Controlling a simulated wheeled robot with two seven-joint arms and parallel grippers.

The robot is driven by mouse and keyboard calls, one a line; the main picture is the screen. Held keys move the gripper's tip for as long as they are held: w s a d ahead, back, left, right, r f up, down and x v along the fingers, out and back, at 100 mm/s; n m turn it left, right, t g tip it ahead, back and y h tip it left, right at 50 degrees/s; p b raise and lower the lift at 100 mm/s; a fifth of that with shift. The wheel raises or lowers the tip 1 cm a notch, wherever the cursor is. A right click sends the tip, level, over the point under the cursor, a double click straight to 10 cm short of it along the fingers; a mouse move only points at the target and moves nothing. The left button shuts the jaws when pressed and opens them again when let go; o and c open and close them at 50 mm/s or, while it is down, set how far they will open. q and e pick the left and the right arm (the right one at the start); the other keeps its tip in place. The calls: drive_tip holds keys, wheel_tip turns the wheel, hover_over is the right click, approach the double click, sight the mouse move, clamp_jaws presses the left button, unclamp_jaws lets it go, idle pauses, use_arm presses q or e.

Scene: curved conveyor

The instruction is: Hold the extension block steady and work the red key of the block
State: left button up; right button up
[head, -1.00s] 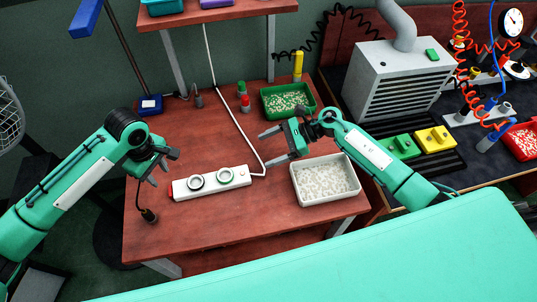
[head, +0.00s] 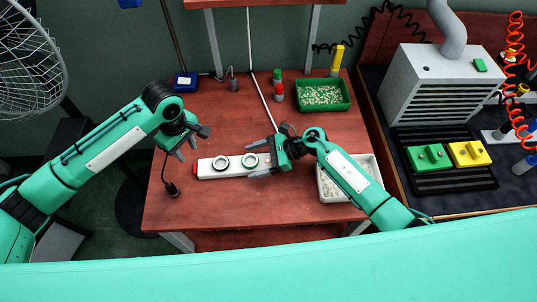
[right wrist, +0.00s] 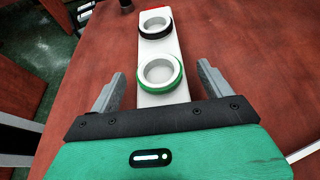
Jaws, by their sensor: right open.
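The white extension block (head: 222,166) lies on the red-brown table. It has a black-ringed socket (head: 221,163) and a green-ringed socket (head: 250,161). Its red key (head: 195,170) is at the left end; it also shows at the far end in the right wrist view (right wrist: 151,8). My right gripper (head: 264,148) is open around the block's right end. In the right wrist view the fingers (right wrist: 157,88) stand on either side of the block, with gaps. My left gripper (head: 187,150) is open and empty near the block's left end, by the key.
A white tray (head: 326,190) lies partly under my right arm. A green tray of small pieces (head: 323,95), red and green bottles (head: 279,92), a yellow bottle (head: 337,61) and a blue box (head: 185,82) stand at the back. A black plug (head: 172,189) hangs at left.

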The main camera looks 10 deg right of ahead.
drive_tip(key=shift+a+f, duration=0.15)
drive_tip(key=shift+a, duration=0.3)
drive_tip(key=c, duration=1.4)
drive_tip(key=shift+o, duration=0.2)
use_arm(q)
drive_tip(key=shift+c, duration=0.3)
clamp_jaws()
idle(1.0)
